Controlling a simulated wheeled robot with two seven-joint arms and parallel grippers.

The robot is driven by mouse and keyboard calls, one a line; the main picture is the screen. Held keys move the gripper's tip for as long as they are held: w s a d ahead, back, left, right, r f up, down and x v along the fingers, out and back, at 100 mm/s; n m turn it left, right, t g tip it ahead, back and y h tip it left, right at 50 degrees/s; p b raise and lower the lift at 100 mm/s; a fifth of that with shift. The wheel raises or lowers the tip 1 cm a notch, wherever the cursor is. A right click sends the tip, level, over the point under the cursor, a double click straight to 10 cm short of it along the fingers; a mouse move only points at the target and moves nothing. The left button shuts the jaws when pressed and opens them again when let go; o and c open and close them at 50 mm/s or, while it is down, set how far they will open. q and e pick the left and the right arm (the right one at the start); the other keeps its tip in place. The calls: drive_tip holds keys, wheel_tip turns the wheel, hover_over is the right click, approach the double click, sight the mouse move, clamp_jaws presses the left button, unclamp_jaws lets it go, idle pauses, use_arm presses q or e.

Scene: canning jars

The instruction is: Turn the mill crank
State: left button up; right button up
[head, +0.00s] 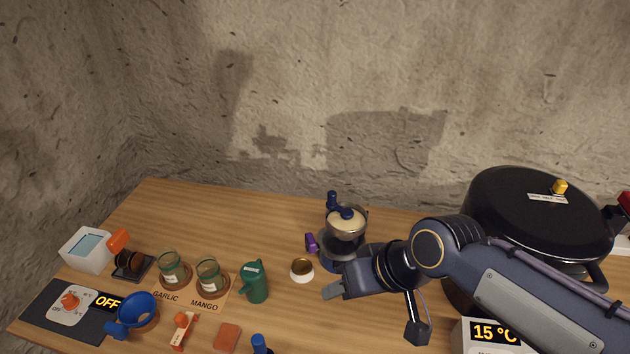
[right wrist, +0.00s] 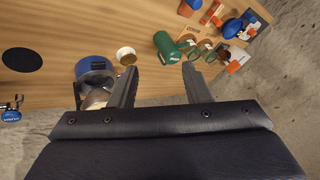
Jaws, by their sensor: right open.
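The mill (head: 345,235) stands toward the back of the wooden table, with a steel bowl of pale contents. Its dark blue crank (head: 345,211) lies across the top, with an upright knob (head: 332,200) at the back left. My right gripper (head: 334,289) is open and empty, in front of the mill and apart from the crank. In the right wrist view, the mill's blue base (right wrist: 96,68) shows left of my open fingers (right wrist: 160,75); the left finger hides part of the mill, and the crank cannot be made out there. My left gripper is not in view.
A white cup (head: 302,271) stands just left of my right gripper. A large black pot (head: 530,215) stands right.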

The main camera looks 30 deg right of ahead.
drive_tip(key=w+d+r+m+h+b, duration=0.1)
drive_tip(key=w+d, duration=0.2)
drive_tip(key=w, duration=0.3)
drive_tip(key=w+d+m+h, duration=0.1)
drive_tip(key=w+d, duration=0.3)
drive_tip(key=w, duration=0.2)
drive_tip(key=m+g+h+b, duration=0.1)
drive_tip(key=g+h, duration=0.1)
drive_tip(key=h, duration=0.1)
hover_over(332, 193)
drive_tip(key=s, duration=0.2)
wheel_tip(332, 193, down, 4)
drive_tip(key=x, duration=0.4)
drive_tip(key=a+p+x, duration=0.1)
drive_tip(key=x, duration=0.2)
drive_tip(key=shift+t, duration=0.3)
clamp_jaws()
drive_tip(key=shift+d, duration=0.1)
